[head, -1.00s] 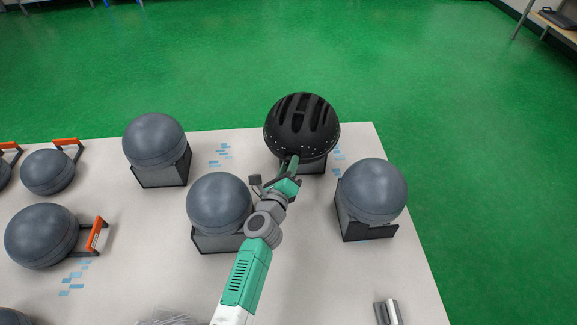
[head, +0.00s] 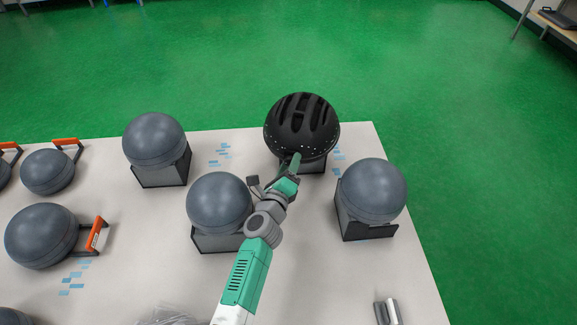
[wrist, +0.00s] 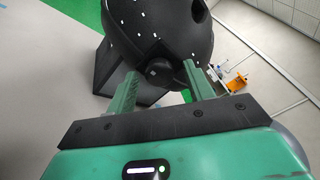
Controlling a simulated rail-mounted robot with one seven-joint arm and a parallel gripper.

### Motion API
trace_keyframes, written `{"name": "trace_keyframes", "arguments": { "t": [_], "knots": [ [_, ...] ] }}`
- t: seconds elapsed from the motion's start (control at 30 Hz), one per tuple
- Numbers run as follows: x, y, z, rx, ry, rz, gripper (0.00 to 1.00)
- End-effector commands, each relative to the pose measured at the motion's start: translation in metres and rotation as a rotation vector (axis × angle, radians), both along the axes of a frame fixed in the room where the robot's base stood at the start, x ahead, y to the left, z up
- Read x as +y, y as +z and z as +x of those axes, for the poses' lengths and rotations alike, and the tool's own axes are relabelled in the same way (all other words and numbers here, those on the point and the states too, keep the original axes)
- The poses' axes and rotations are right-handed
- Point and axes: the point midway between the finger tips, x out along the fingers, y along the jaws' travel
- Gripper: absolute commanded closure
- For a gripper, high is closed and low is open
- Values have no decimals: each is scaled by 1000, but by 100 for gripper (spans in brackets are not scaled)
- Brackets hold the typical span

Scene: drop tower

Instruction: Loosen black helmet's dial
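The black helmet (head: 302,125), with long vents and small white dots, sits on a dark stand (head: 313,166) at the table's far edge. In the wrist view the helmet (wrist: 165,25) fills the top, and its small dark dial (wrist: 160,71) shows at the lower rim. My gripper (head: 295,160) is at the helmet's near side, at the rim. In the wrist view my gripper (wrist: 161,74) has its two green fingers apart, one on each side of the dial. Contact between the fingertips and the dial is not clear.
Grey domes on dark stands stand near my arm: one close on the left (head: 219,203), one on the right (head: 371,190), one at the back left (head: 155,140). Grey domes with orange-handled parts (head: 97,234) lie farther left. A metal piece (head: 387,312) lies at the front right.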

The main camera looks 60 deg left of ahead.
Motion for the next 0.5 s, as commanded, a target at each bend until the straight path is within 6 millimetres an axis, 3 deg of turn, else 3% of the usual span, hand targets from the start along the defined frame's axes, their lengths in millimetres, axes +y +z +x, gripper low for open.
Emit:
{"name": "trace_keyframes", "arguments": {
  "t": [0.27, 0.5],
  "knots": [
    [-5, 1, -5, 1, 1, -1, 48],
    [-40, 3, -38, 2, 0, -2, 48]
  ]
}}
